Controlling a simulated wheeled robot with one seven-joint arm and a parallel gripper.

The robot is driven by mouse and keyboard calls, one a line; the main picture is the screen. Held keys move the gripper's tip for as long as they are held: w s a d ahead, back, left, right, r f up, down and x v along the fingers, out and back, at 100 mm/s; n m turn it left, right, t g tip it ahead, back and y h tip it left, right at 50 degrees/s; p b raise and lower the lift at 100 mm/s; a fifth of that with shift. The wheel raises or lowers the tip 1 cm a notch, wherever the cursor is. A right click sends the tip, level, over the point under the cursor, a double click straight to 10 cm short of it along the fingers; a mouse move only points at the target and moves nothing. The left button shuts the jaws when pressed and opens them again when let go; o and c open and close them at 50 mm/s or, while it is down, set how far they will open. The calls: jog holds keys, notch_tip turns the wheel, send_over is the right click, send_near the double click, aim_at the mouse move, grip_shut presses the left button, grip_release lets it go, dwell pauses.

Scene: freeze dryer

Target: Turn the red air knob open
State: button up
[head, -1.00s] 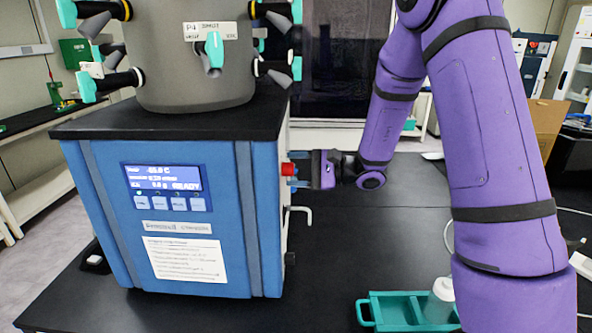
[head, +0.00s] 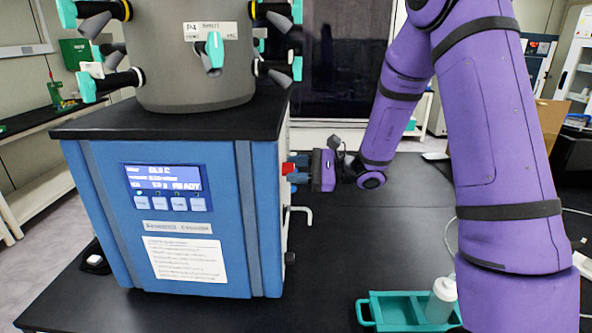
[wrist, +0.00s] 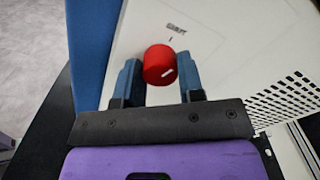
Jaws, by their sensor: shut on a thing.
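The red air knob (wrist: 158,64) sits on the white side panel of the blue freeze dryer (head: 205,215), below a small dark printed label. A white mark shows on the lower right of its face. In the head view the knob (head: 288,168) sticks out from the machine's right side. My gripper (wrist: 160,72) is shut on the knob, with one blue finger on each side of it. In the head view my gripper (head: 297,168) reaches the knob from the right, and its fingers partly cover the knob.
A bent white pipe (head: 299,210) sticks out of the side panel below my gripper. A teal tray (head: 390,312) with a white bottle (head: 441,300) stands at the front right. A vented grille (wrist: 285,103) lies right of the knob. The black table between is clear.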

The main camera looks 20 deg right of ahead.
jog(key=m, duration=1.4)
dwell(0.6)
jog(key=o, duration=0.9)
jog(key=shift+d, duration=0.1)
jog(key=v, duration=1)
jog(key=shift+s+d, duration=0.15)
jog(key=shift+d, duration=0.2)
